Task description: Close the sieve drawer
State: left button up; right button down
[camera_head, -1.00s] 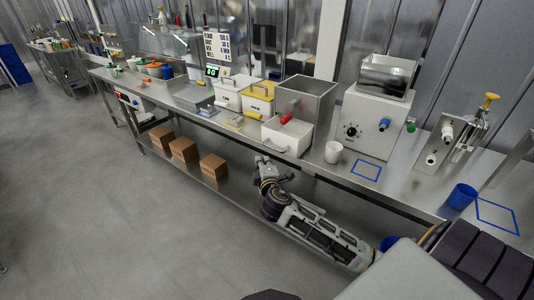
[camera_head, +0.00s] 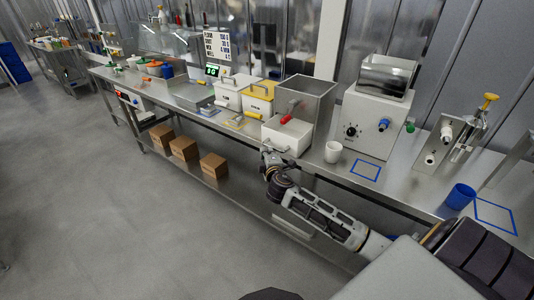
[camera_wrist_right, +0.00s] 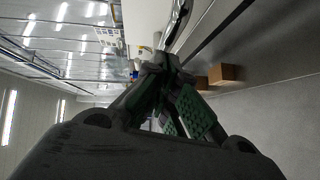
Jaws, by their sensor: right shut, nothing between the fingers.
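The sieve (camera_head: 305,98) is a square metal hopper with a red handle, on the worktop. Its white drawer (camera_head: 294,143) is at the front, facing the table's front edge, with a pale handle on its face. My right gripper (camera_head: 267,158) is shut and empty, close to the drawer's lower front; touching or apart is unclear. In the right wrist view, my shut fingertips (camera_wrist_right: 163,62) are beside a white surface (camera_wrist_right: 148,18), probably the drawer. My left gripper is not in view.
A white cup (camera_head: 333,152) and a white machine (camera_head: 372,125) stand right of the sieve. A yellow-topped bin (camera_head: 259,100) stands left of it. Cardboard boxes (camera_head: 214,167) sit on the lower shelf. The floor in front is clear.

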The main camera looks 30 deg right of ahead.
aim_at(285, 137)
jog(key=w+d, duration=0.1)
jog(key=d, duration=0.3)
jog(key=w+d, duration=0.2)
jog(key=d, duration=0.2)
jog(key=w+d, duration=0.2)
jog(key=d, duration=0.1)
jog(key=shift+d, duration=0.7)
jog(key=shift+r, duration=0.15)
jog(key=shift+d, duration=0.1)
